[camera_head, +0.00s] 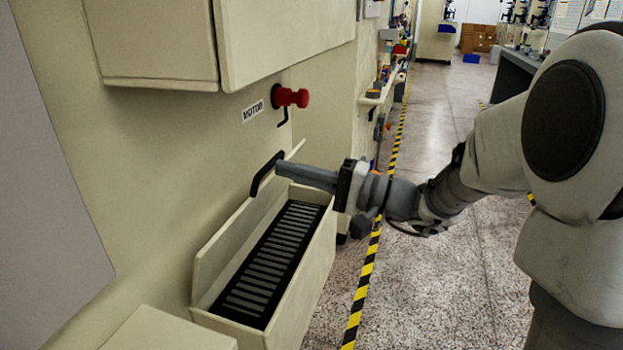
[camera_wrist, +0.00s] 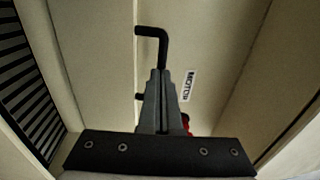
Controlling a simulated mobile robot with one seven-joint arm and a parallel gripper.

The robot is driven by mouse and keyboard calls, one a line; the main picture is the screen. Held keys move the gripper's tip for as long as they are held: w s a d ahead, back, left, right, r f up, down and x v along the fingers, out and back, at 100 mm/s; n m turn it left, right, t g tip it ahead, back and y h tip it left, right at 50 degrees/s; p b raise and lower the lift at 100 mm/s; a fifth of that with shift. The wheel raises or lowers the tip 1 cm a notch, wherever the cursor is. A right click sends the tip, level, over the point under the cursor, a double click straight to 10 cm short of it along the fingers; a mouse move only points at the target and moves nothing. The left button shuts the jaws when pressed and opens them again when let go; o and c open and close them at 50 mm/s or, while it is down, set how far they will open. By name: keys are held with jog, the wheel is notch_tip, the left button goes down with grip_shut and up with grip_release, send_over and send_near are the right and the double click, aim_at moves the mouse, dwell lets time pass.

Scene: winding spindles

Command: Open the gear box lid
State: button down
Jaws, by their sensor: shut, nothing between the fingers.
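The gear box (camera_head: 318,262) is a cream open-topped box at the wall, with a dark slatted insert (camera_head: 268,265) visible inside. A cream panel (camera_head: 222,245), apparently its lid, stands raised along the wall side. A black bar handle (camera_head: 262,174) is at the panel's upper far part; I cannot tell exactly where it is fixed. The handle also shows in the wrist view (camera_wrist: 158,32), its middle hidden behind my fingers. My gripper (camera_head: 281,168) is shut and empty, its fingertips at the handle; I cannot tell whether they touch. It also shows in the wrist view (camera_wrist: 158,73).
A red knob (camera_head: 290,97) beside a MOTOR label (camera_head: 253,111) is on the wall above the handle. A cream cabinet (camera_head: 160,45) juts out above. A cream block (camera_head: 170,332) is at the front. The speckled floor (camera_head: 440,270) at right is free, with yellow-black tape (camera_head: 360,295).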

jog(key=shift+a, duration=0.1)
jog(key=shift+w+a+r+p, duration=0.15)
jog(key=shift+a+r+p, duration=0.25)
jog(key=shift+r, duration=0.05)
jog(key=shift+w+a+r+g+h+p, duration=0.1)
jog(key=shift+w+a+g+h+p, duration=0.1)
jog(key=shift+a+h, duration=0.2)
jog(key=shift+w+a+r+g+h+p, duration=0.1)
jog(key=shift+a+h+p, duration=0.05)
jog(key=shift+a+h, duration=0.25)
jog(key=shift+d, duration=0.15)
